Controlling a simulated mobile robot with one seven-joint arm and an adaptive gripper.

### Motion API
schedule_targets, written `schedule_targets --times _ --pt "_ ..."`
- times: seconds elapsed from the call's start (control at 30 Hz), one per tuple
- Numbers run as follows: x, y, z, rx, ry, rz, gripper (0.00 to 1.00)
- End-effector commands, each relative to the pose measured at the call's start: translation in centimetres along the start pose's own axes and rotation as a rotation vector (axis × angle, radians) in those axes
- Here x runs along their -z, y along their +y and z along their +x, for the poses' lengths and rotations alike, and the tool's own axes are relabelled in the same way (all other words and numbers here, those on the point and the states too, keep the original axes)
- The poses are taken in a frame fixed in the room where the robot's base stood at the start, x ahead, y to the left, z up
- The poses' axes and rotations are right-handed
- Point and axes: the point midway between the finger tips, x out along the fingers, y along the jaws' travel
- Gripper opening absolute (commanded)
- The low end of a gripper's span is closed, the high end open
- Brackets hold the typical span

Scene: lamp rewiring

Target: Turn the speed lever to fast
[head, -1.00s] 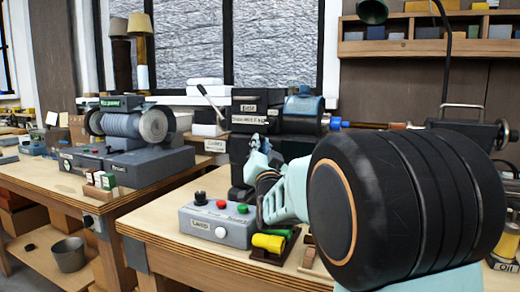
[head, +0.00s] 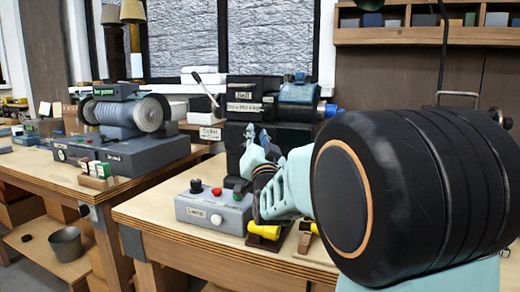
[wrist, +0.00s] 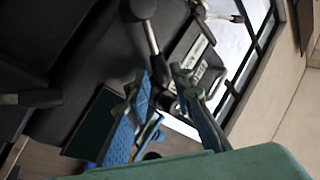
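The black machine (head: 240,117) with white label plates stands on the bench behind my gripper. A thin lever (head: 203,87) with a dark knob rises at its left; I cannot tell whether this is the speed lever. My gripper (head: 257,134) is in front of the machine's dark body, its blue fingers apart and nothing seen between them. In the wrist view my gripper (wrist: 163,80) is open, and a metal lever rod (wrist: 151,36) with a black ball reaches down towards the gap between the fingertips. Label plates (wrist: 191,58) lie beside it, unreadable. Contact cannot be told.
The front bench edge left of the box is clear.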

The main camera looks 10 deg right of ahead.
Motion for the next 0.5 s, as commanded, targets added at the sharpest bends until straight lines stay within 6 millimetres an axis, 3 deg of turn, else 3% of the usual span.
schedule_targets --times 0.3,0.5 --pt "0.0 -0.1 -6.2 0.001 -0.001 0.000 0.21" --pt "0.0 -0.1 -8.8 0.001 -0.001 0.000 0.21"
